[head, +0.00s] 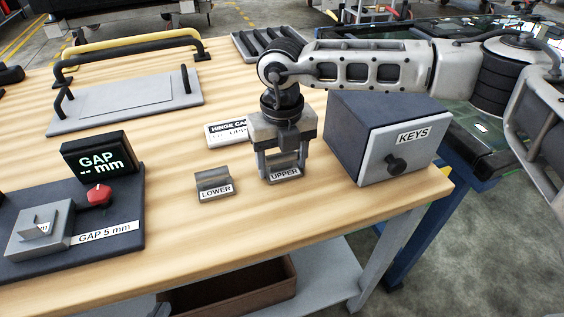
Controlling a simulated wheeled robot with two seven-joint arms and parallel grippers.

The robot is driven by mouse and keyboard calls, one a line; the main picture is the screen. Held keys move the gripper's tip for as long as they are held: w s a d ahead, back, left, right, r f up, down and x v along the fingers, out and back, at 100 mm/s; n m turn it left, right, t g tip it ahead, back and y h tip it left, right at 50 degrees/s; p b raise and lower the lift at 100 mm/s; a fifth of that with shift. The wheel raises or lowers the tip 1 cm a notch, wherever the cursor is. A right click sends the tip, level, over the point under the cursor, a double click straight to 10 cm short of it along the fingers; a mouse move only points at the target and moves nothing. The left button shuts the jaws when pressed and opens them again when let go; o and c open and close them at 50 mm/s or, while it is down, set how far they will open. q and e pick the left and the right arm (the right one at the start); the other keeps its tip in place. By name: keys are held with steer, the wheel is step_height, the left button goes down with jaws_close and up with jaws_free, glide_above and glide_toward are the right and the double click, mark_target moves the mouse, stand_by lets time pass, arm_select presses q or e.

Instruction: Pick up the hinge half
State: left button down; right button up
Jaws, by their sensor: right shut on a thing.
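My right gripper (284,164) comes down from above, its arm reaching in from the right. It is shut on the grey hinge half labelled UPPER (285,175), partly hidden behind the fingers. This hinge half is at or just above the wooden table; I cannot tell if it touches. A second grey hinge half labelled LOWER (215,187) lies on the table just to the left, apart from the gripper. My left gripper is not in view.
A dark KEYS box (371,119) stands close right of my right gripper. A HINGE card (221,133) lies behind. At left are a GAP gauge (97,164) and a grey plate with handle (120,108). Yellow and black bars stand at the back. The table's front middle is clear.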

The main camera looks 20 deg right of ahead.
mark_target(280, 160)
steer(key=shift+r, duration=0.1)
steer(key=shift+r, duration=0.2)
steer(key=r, duration=0.3)
steer(key=shift+s+a+r, duration=0.2)
steer(key=s+a+r, duration=0.8)
steer(key=s+r, duration=0.1)
steer(key=s, duration=0.2)
steer(key=shift+b, duration=0.4)
steer(key=shift+w+d, duration=0.1)
